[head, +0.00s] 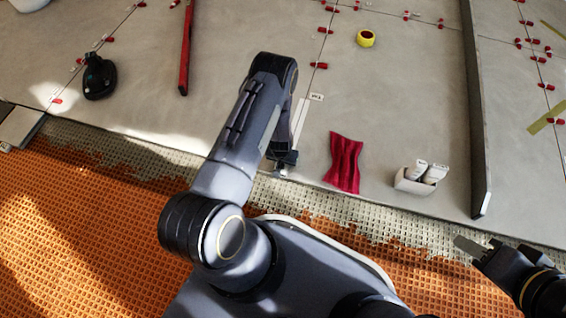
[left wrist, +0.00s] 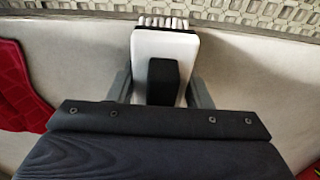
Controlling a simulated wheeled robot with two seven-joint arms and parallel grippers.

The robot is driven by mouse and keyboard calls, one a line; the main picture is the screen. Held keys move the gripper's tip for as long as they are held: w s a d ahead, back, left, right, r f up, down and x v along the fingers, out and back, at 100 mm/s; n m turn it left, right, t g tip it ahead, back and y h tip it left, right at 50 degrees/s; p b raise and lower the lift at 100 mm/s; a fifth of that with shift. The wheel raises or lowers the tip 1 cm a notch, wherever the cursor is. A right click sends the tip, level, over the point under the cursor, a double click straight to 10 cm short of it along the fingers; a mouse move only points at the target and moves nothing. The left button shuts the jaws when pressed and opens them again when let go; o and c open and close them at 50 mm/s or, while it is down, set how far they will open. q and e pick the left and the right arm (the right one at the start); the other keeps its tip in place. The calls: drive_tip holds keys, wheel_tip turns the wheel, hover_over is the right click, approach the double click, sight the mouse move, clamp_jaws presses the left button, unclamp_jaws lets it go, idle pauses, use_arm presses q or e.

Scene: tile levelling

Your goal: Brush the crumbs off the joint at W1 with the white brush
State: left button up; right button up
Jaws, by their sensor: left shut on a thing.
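My left gripper (head: 283,160) is shut on the white brush (left wrist: 175,46), which has a black pad on its back. In the left wrist view its bristles face the tile edge with the patterned mortar strip beyond. My arm hides most of the brush in the head view. A small white label (head: 317,97), too small to read surely, lies by the joint (head: 311,78), right of my left forearm. Crumbs cannot be made out. My right gripper (head: 470,246) is at the lower right, away from the brush; its jaw state is unclear.
A red cloth (head: 344,163) lies right of my left gripper, near a white box with white items (head: 420,178). A long grey bar (head: 474,120), yellow tape roll (head: 366,38), red bar (head: 186,48), black tool (head: 98,77) and red clips lie on the tiles. Orange matting (head: 80,230) borders the front.

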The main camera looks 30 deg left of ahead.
use_arm(q)
drive_tip(key=shift+w+a+b, duration=0.25)
drive_tip(key=shift+w+b, duration=0.4)
drive_tip(key=shift+w, duration=0.3)
drive_tip(key=shift+w+a+r, duration=0.1)
drive_tip(key=shift+w+a, duration=0.05)
drive_tip(key=shift+w, duration=0.5)
drive_tip(key=shift+w+a, duration=0.15)
drive_tip(key=shift+w, duration=0.5)
drive_tip(key=shift+w+a, duration=0.25)
drive_tip(key=shift+w, duration=0.85)
wheel_tip(320, 180, up, 8)
drive_tip(key=p, duration=0.5)
